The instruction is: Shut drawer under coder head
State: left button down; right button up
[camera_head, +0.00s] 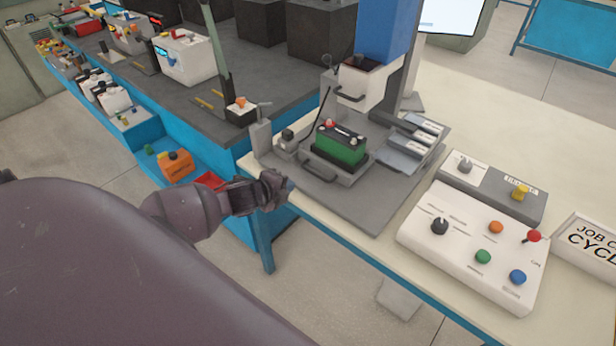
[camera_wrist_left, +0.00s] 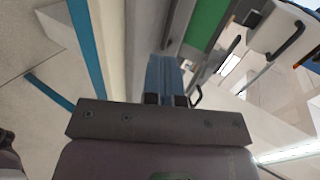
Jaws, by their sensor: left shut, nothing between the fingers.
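The coder head (camera_head: 362,88) is a pale housing with a dark handle under a blue column. The grey drawer (camera_head: 345,174) sits low in front of it, pulled out towards me, with a dark handle (camera_head: 319,171) on its front. A green battery (camera_head: 341,147) with a black top rests on the drawer; its green side also shows in the left wrist view (camera_wrist_left: 205,24). My left gripper (camera_head: 280,186) is shut and empty at the table's front edge, left of the drawer handle and apart from it. Its fingers point upward in the left wrist view (camera_wrist_left: 165,78). My right gripper is out of view.
A control box with coloured buttons (camera_head: 475,250) stands right of the grey base plate (camera_head: 375,212). Labelled grey blocks (camera_head: 412,137) sit right of the drawer. A small grey post (camera_head: 260,138) stands left. Open floor lies before the table.

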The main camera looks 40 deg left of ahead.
pick_arm(q)
send_near(330, 159)
jog(key=s+f, duration=0.1)
jog(key=f, duration=0.1)
jog(key=s+f, duration=0.1)
jog(key=s, duration=0.1)
jog(key=shift+a+f, duration=0.1)
jog(key=shift+f, duration=0.3)
jog(key=shift+w, duration=0.4)
jog(key=shift+w+f, duration=0.1)
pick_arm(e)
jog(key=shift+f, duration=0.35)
